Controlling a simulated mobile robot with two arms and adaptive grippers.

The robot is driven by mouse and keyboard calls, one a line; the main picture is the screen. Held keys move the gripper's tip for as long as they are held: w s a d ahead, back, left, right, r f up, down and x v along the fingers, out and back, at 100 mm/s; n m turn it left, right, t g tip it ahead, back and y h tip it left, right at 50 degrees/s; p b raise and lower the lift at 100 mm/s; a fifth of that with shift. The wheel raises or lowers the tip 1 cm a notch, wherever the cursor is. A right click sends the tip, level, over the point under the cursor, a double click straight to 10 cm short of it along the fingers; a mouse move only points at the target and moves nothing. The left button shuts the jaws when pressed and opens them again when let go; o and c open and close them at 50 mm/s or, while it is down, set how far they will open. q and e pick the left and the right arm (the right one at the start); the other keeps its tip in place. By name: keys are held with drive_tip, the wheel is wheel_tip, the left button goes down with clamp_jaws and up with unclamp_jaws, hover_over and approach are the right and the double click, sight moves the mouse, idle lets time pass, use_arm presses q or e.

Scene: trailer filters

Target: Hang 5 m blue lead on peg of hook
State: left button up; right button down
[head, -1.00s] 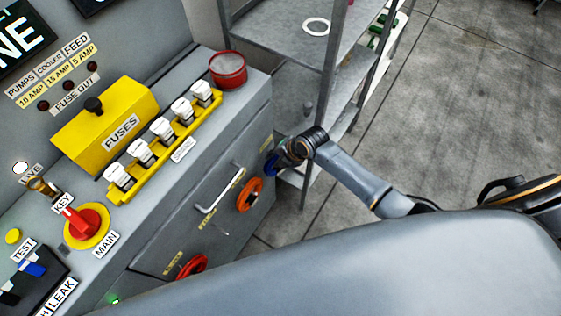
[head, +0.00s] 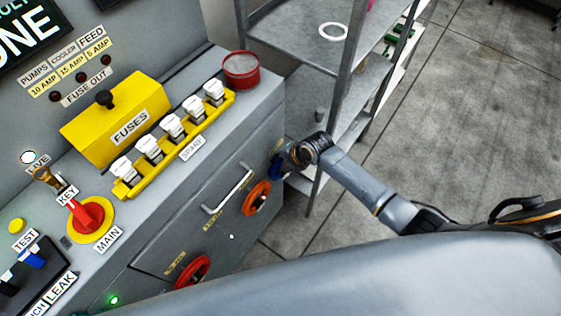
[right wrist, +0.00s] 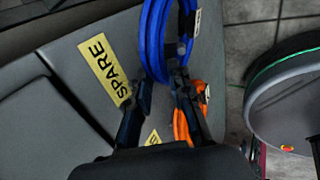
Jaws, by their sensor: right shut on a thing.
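The blue lead (right wrist: 155,40) is a coiled loop between the fingers of my right gripper (right wrist: 163,88), which is shut on it. In the head view a small part of the blue lead (head: 275,170) shows beside the right gripper (head: 284,160), close to the far right end of the grey cabinet front. The orange lead (head: 257,198) is a coil on that front, left of and below the gripper; it also shows behind the fingers in the right wrist view (right wrist: 183,128). Whether the blue lead rests on a peg is hidden. My left gripper is out of view.
A red coil (head: 190,272) and a metal handle (head: 228,190) are on the cabinet front. A yellow SPARE label (right wrist: 105,72) is left of the blue loop. A metal shelf rack (head: 300,45) stands close behind the gripper. Open concrete floor (head: 460,120) lies to the right.

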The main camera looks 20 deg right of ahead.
drive_tip(key=c, duration=1.1)
unclamp_jaws()
drive_tip(key=shift+r, duration=0.1)
drive_tip(key=shift+c, duration=0.2)
drive_tip(key=v, duration=1.2)
drive_tip(key=s+d+f+m+h, duration=0.1)
drive_tip(key=s+d+f+m, duration=0.3)
drive_tip(key=f, duration=0.5)
drive_tip(key=s+d+f+m+h, duration=0.1)
drive_tip(key=s+d+f+m, duration=0.15)
drive_tip(key=f+m, duration=0.4)
drive_tip(key=s+d+f+m+h, duration=0.1)
drive_tip(key=s+d+f+m, duration=0.2)
drive_tip(key=f, duration=0.7)
drive_tip(key=s+a+f+m+g, duration=0.1)
drive_tip(key=s+f+m, duration=0.2)
drive_tip(key=s, duration=0.7)
drive_tip(key=s+a+f+m+g, duration=0.1)
drive_tip(key=s+f+m, duration=0.2)
drive_tip(key=s+f, duration=0.3)
drive_tip(key=s+a+f+m+g, duration=0.1)
drive_tip(key=s+f+m, duration=0.2)
drive_tip(key=s, duration=1.1)
drive_tip(key=shift+a+f+m+g+h, duration=0.15)
drive_tip(key=shift+f+m+g+h, duration=0.2)
drive_tip(key=shift+f, duration=0.5)
